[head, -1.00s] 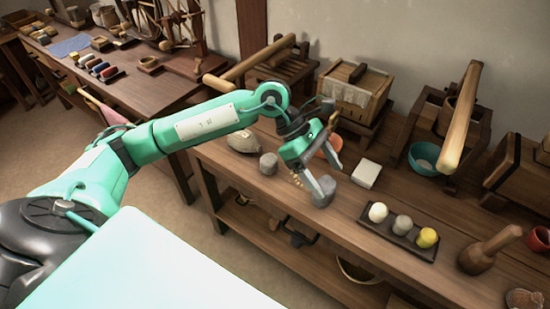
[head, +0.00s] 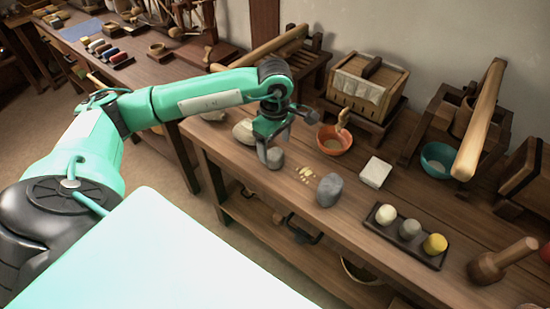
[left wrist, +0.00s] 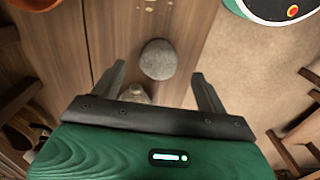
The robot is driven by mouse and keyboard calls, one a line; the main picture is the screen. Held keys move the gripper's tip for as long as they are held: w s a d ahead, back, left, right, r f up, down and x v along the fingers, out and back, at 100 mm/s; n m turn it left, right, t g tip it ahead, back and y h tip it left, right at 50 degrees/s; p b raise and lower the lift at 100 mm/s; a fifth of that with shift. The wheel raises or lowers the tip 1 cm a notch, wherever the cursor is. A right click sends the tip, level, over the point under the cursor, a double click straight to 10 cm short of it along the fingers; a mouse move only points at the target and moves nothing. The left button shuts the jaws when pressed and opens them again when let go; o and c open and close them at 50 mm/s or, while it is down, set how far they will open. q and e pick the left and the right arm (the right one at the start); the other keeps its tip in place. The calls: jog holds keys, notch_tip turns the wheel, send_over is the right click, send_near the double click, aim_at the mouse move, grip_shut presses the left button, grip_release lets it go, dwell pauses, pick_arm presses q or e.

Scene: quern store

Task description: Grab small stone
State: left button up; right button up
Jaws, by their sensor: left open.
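The small stone (head: 276,158), grey and rounded, sits on the wooden bench near its front edge. In the left wrist view the small stone (left wrist: 158,59) lies ahead of the fingertips, roughly in line with the gap between them. My left gripper (head: 267,152) is open and empty, pointing down just over the small stone and partly covering it in the head view. In the left wrist view both fingers of the left gripper (left wrist: 157,75) are spread apart. A larger grey stone (head: 329,190) stands to the right on the bench. My right gripper is not in view.
Scattered pale grains (head: 305,174) lie between the stones. A pale sack (head: 243,131) is just left of the gripper, and an orange bowl (head: 335,142) stands behind. A white block (head: 375,172) and a dark tray (head: 400,244) with three coloured pieces are to the right.

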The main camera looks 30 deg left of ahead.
aim_at(275, 152)
pick_arm(q)
jog(key=shift+w+f, duration=0.1)
jog(key=shift+f, duration=2.7)
jog(key=shift+r, duration=0.1)
jog(key=c, duration=1.2)
